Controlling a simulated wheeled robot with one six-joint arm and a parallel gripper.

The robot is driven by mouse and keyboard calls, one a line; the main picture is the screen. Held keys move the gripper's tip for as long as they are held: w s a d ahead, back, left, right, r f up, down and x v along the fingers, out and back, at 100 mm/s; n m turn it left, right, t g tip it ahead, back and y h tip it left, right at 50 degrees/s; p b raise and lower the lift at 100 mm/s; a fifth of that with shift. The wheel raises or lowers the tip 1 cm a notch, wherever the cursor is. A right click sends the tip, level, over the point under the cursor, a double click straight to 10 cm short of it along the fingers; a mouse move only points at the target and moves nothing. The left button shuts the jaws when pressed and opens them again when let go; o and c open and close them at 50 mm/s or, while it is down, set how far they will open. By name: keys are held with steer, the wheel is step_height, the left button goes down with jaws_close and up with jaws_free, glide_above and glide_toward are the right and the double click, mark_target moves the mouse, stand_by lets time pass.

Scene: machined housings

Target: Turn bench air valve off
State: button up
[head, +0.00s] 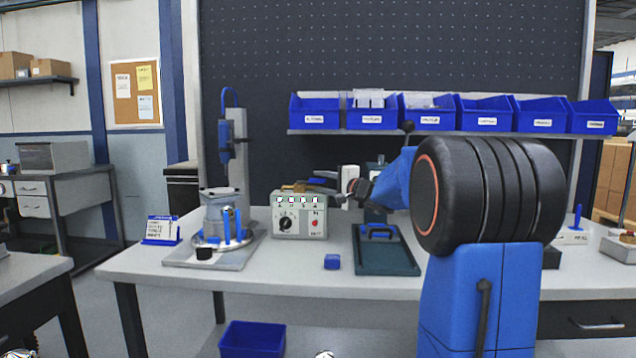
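My gripper (322,184) is small in the head view, at the end of my blue arm, which reaches in from the right. It is above and behind the right end of a grey control box on the bench. A brass-yellow piece (298,187) shows just above the box top, close to the gripper's end; it may be the bench air valve, but its shape and handle position are unclear. I cannot tell whether the gripper touches it or how far its fingers are apart.
A press-like stand (238,150) on a grey base is left of the box. Blue bins (372,118) line the shelf above.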

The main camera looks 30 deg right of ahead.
steer(key=shift+w+a, duration=0.2)
steer(key=shift+w, duration=0.8)
jaws_close()
